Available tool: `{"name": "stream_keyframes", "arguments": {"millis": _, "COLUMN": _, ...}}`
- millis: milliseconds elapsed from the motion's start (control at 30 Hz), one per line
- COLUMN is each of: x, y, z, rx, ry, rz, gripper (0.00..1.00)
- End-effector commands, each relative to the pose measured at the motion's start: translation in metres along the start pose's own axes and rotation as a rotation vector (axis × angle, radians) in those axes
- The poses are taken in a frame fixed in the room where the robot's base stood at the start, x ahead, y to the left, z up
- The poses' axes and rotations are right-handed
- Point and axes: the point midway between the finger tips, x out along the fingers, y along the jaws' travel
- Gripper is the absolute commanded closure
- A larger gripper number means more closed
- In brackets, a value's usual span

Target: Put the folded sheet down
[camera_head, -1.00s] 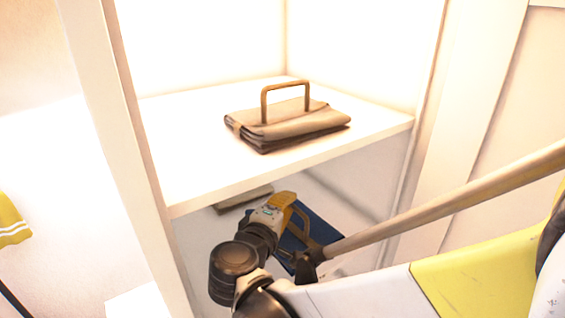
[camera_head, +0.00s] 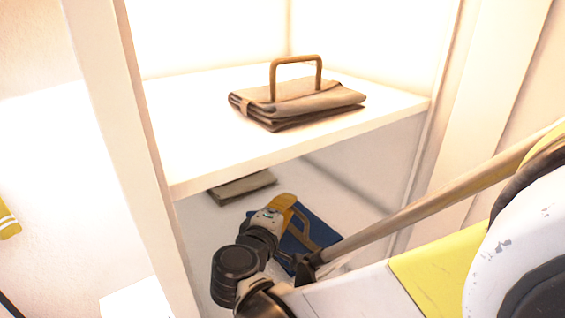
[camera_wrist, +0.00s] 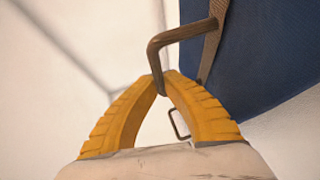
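The blue folded sheet (camera_head: 318,229) is in the lower compartment of the white shelf unit, partly behind my arm. Its brown handle (camera_wrist: 178,36) passes between my fingertips in the wrist view, where the blue cloth (camera_wrist: 257,50) and a brown strap fill the upper right. My gripper (camera_head: 290,204) has yellow fingers that close on this handle; their tips (camera_wrist: 163,80) meet around it. I cannot tell whether the sheet touches the surface below.
A beige folded bundle with a brown handle (camera_head: 300,103) lies on the upper shelf (camera_head: 190,150). A grey-beige folded thing (camera_head: 242,187) lies in the lower compartment, left of my gripper. The shelf's front edge is above my gripper. A side post (camera_head: 118,130) stands at left.

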Motion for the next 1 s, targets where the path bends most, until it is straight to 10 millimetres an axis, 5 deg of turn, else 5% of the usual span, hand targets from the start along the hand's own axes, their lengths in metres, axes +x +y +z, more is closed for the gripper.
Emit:
{"name": "stream_keyframes", "arguments": {"millis": 967, "x": 0.003, "y": -0.012, "z": 0.001, "rx": 0.000, "ry": 0.000, "rz": 0.001, "gripper": 1.00}}
{"name": "stream_keyframes", "arguments": {"millis": 1000, "x": 0.002, "y": -0.011, "z": 0.001, "rx": 0.000, "ry": 0.000, "rz": 0.001, "gripper": 0.80}}
